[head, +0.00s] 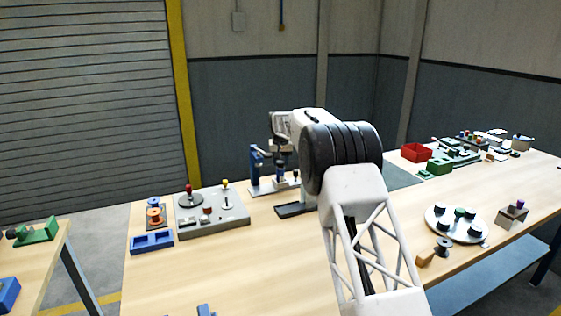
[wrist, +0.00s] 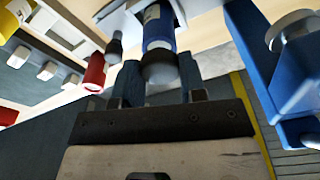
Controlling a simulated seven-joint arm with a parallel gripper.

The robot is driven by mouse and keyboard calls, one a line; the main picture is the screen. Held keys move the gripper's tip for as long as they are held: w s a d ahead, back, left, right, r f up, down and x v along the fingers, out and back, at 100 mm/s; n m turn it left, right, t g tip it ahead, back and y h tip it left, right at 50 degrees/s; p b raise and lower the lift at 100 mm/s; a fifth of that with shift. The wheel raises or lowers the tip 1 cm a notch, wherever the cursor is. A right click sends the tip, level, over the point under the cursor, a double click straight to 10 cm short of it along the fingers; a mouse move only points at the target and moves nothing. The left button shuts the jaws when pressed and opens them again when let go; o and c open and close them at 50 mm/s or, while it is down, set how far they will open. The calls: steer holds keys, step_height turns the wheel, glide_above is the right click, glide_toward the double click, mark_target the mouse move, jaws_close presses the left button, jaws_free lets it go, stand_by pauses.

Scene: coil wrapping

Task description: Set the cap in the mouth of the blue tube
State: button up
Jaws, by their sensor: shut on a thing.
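The blue tube (wrist: 158,28) stands on a pale stand base. In the head view the blue tube (head: 281,170) shows below my gripper (head: 281,154). In the wrist view my gripper (wrist: 160,78) is shut on a dark round cap (wrist: 160,68), with one finger on each side. The cap lines up with the tube's near end and overlaps it in the picture. I cannot tell whether it touches the tube or sits in its mouth. The mouth is hidden behind the cap.
A blue post (head: 256,165) rises close beside the tube. A small dark-topped peg (wrist: 114,48) stands on its other side. A grey control panel (head: 212,212) with knobs lies to the left. The front of the table is mostly clear.

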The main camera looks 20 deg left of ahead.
mark_target(281, 163)
steer(key=shift+f, duration=0.4)
steer(key=o, duration=1)
steer(key=shift+s+d+r, duration=0.1)
steer(key=shift+s+r, duration=0.1)
steer(key=shift+r, duration=1.75)
steer(key=shift+s+d+r, duration=0.1)
steer(key=shift+s+r, duration=0.1)
steer(key=shift+r, duration=1.7)
